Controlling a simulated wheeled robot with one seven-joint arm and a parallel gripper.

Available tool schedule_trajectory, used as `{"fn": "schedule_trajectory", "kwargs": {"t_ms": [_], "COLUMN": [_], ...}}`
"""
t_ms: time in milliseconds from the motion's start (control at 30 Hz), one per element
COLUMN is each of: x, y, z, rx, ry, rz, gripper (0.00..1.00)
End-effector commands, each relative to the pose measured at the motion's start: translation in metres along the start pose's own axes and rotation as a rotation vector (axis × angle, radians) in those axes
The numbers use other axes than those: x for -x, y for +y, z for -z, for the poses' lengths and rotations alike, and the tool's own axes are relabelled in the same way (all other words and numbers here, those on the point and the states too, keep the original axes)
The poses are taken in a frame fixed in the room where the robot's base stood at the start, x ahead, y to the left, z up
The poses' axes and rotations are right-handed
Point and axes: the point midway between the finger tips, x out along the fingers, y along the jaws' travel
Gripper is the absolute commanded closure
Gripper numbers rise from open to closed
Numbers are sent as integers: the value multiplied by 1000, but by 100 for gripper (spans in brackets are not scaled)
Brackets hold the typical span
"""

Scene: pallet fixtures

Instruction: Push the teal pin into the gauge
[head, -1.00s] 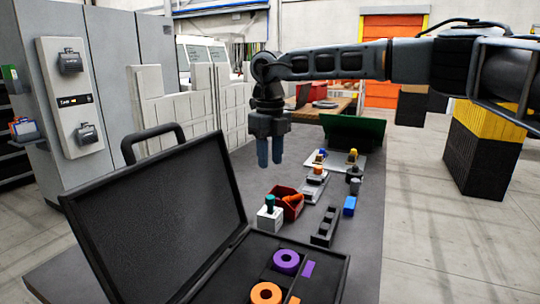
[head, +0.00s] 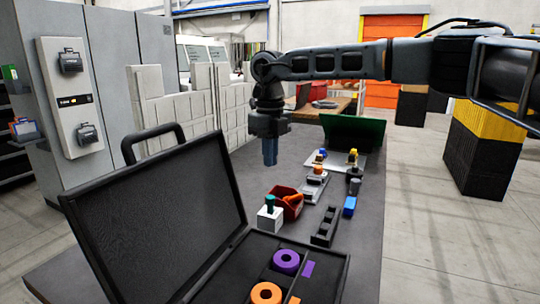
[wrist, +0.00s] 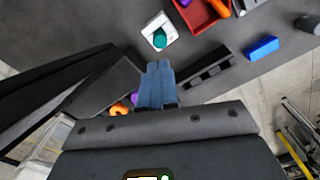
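The teal pin (head: 270,201) stands upright in the top of a white block (head: 265,220), which looks like the gauge, on the dark table. Part of the pin sticks up above the block. The wrist view shows the teal pin (wrist: 159,41) in the white block (wrist: 148,32), just beyond my fingertips. My gripper (head: 270,163) points down in the air above the pin, clear of it. Its blue fingers are together with nothing between them, and they also show closed in the wrist view (wrist: 158,66).
A red bin (head: 289,207) with an orange piece stands right behind the block. A black slotted holder (head: 324,228) and a blue block (head: 349,206) lie to the right. An open black case (head: 240,240) with orange and purple rings is in front, its lid raised at left.

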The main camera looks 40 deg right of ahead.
Motion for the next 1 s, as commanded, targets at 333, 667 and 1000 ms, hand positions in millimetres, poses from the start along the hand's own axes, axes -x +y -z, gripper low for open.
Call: {"fn": "schedule_trajectory", "kwargs": {"t_ms": [333,667,1000], "x": [-4,-28,-52], "y": [0,0,0], "z": [0,0,1], "rx": [0,0,0], "ry": [1,0,1], "rz": [0,0,0], "gripper": [100,100,100]}}
